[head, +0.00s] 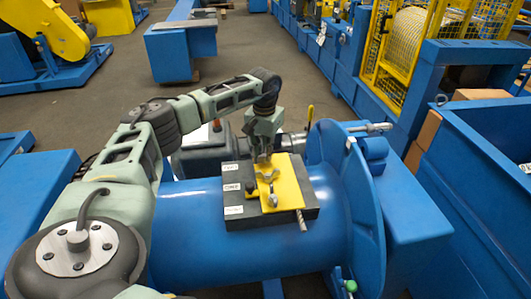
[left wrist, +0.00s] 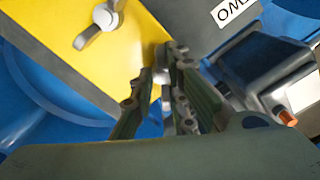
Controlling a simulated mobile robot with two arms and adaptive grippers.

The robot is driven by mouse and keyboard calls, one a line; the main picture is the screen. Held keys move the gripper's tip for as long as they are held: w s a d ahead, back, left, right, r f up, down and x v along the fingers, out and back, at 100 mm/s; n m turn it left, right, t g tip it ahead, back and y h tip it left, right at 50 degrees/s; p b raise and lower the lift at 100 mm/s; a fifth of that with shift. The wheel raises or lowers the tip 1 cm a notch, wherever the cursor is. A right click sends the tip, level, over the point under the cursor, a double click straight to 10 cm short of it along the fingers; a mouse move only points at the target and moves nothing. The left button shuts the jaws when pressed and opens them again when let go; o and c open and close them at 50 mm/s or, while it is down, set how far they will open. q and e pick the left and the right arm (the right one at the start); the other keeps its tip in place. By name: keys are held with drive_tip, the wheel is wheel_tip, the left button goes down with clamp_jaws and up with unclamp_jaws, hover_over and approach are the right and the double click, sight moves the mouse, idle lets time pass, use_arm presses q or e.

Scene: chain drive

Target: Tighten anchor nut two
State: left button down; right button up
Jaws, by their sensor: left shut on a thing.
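A yellow plate (head: 285,172) lies on a dark box (head: 240,222) with white labels along its left side, on top of a blue cylinder. A silver wing nut (head: 269,177) stands on the plate, and one also shows in the left wrist view (left wrist: 101,30). My left gripper (head: 263,157) points down at the plate's far edge. In the left wrist view its fingers (left wrist: 166,72) are closed around a small metal piece, seemingly a nut, mostly hidden between them. A label (left wrist: 233,11), seemingly "TWO" upside down, is nearby. My right gripper is out of view.
A large blue flange (head: 350,190) rises to the right of the box. A metal rod (head: 302,220) sticks out in front of the plate. A blue bin (head: 490,150) stands at the right. Open floor lies behind the cylinder.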

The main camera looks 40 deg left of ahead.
use_arm(q)
drive_tip(key=shift+a+r+m, duration=0.25)
drive_tip(key=shift+a+m, duration=0.2)
drive_tip(key=shift+m, duration=0.15)
drive_tip(key=c, duration=2)
unclamp_jaws()
drive_tip(key=shift+o, duration=0.7)
drive_tip(key=shift+s, duration=0.1)
wheel_tip(320, 180, up, 12)
drive_tip(key=shift+s, duration=0.2)
drive_tip(key=shift+d, duration=0.1)
